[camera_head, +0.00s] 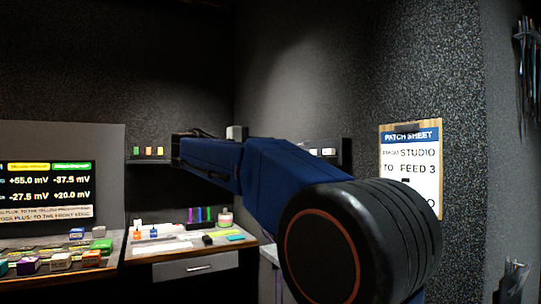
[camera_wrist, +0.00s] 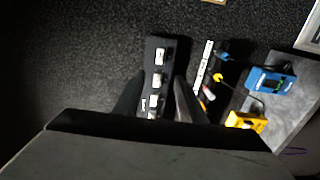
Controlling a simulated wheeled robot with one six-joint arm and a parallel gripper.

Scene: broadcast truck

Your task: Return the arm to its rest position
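My arm (camera_head: 262,175) reaches from the large black joint at lower right up and back to the left, across the corner of the room. My gripper is not clear in the head view; the arm's far end is dark there. In the wrist view my gripper (camera_wrist: 157,98) shows two dark fingers standing apart, with nothing seen held between them. Behind the gap is a black strip (camera_wrist: 163,45) with white blocks on it, which looks farther off than the fingertips.
A patch sheet (camera_head: 411,165) hangs on the right wall. A desk (camera_head: 190,262) with small items stands at the back, beside a screen (camera_head: 48,190) with coloured blocks below it. The wrist view shows a blue device (camera_wrist: 270,80) and a yellow device (camera_wrist: 245,121) on a grey surface.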

